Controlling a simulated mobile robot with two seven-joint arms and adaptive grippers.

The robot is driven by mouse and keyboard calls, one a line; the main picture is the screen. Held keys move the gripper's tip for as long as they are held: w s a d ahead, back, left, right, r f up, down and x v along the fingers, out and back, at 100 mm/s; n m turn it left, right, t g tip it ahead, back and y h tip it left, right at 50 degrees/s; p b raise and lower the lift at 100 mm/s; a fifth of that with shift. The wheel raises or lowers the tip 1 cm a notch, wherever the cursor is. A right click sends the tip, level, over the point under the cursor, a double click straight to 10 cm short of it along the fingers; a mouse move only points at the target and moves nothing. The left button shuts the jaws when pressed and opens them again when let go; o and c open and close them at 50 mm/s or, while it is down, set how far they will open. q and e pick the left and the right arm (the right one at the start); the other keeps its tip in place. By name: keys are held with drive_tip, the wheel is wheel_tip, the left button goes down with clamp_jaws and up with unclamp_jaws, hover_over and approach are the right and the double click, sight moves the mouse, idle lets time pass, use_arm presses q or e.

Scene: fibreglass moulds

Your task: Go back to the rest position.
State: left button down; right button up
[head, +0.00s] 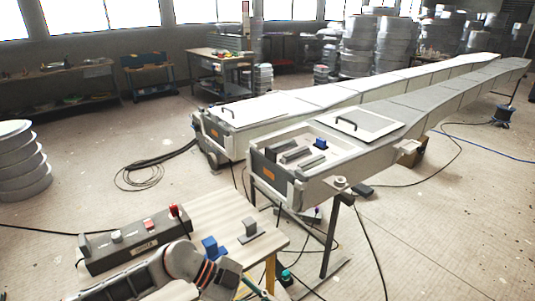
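Part of one of my arms shows at the bottom left, over the near table. Neither gripper can be made out in the head view. Two long pale moulds run from the middle to the back right, the nearer mould (425,112) and the farther mould (290,104). A pale plate with a dark handle (368,124) lies on the nearer mould. A small blue block (320,144) and grey bars sit in its near end.
A wooden table (200,212) stands close in front. It carries a grey control box (135,240) with red knobs, a blue block (211,247) and a grey block (250,228). Cables (140,176) lie on the floor. Stacked rings (22,160) stand at left. Open floor lies right.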

use_arm(q)
drive_tip(key=w+d+r+n+t+h, duration=0.2)
drive_tip(key=d+r+n+t+h, duration=0.1)
drive_tip(key=r+n+t+h, duration=0.4)
drive_tip(key=w+a+f+n+t+y, duration=0.2)
drive_tip(key=a+f+n+t+y, duration=0.7)
drive_tip(key=a, duration=0.4)
drive_tip(key=s+a+f+n+g+y, duration=0.3)
drive_tip(key=s+a+f+y, duration=0.5)
drive_tip(key=s+a+f, duration=0.6)
wheel_tip(320, 180, down, 3)
drive_tip(key=shift+s+r+g, duration=0.2)
drive_tip(key=shift+s+g, duration=0.1)
drive_tip(key=shift+s, duration=0.05)
use_arm(e)
drive_tip(key=shift+s+d+f, duration=0.25)
drive_tip(key=shift+d+f, duration=0.15)
drive_tip(key=shift+f, duration=0.1)
drive_tip(key=shift+s+d+f, duration=0.2)
drive_tip(key=shift+d+f, duration=0.15)
drive_tip(key=shift+f, duration=0.15)
drive_tip(key=shift+s, duration=0.1)
